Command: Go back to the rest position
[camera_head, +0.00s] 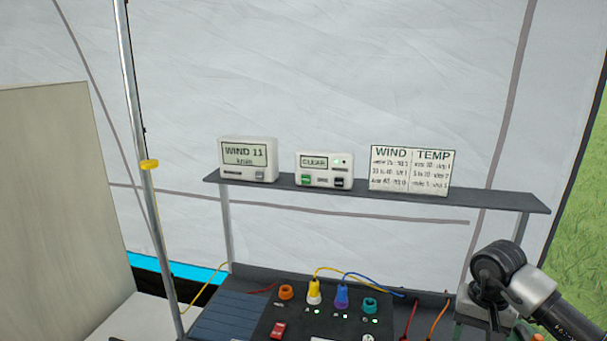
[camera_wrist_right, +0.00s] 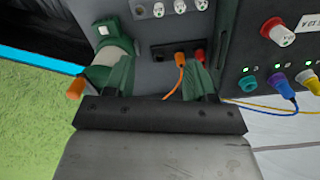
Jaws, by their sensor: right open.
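My right arm comes in at the lower right of the head view, above the right end of the bench; its fingertips cannot be made out there. In the right wrist view my right gripper (camera_wrist_right: 158,80) is open, with its two dark green fingers apart and nothing held between them. An orange plug with its cable (camera_wrist_right: 180,62) sits in a dark socket strip beyond the gap between the fingers. I cannot tell how close the fingers are to it. My left gripper is in neither view.
A dark panel (camera_head: 268,325) holds yellow and blue plugs in sockets. A shelf (camera_head: 480,200) above carries a wind display (camera_head: 248,160), a "CLEAR" unit (camera_head: 324,170) and a WIND/TEMP card (camera_head: 411,171). A metal pole (camera_head: 137,100) stands left. Space above the shelf is free.

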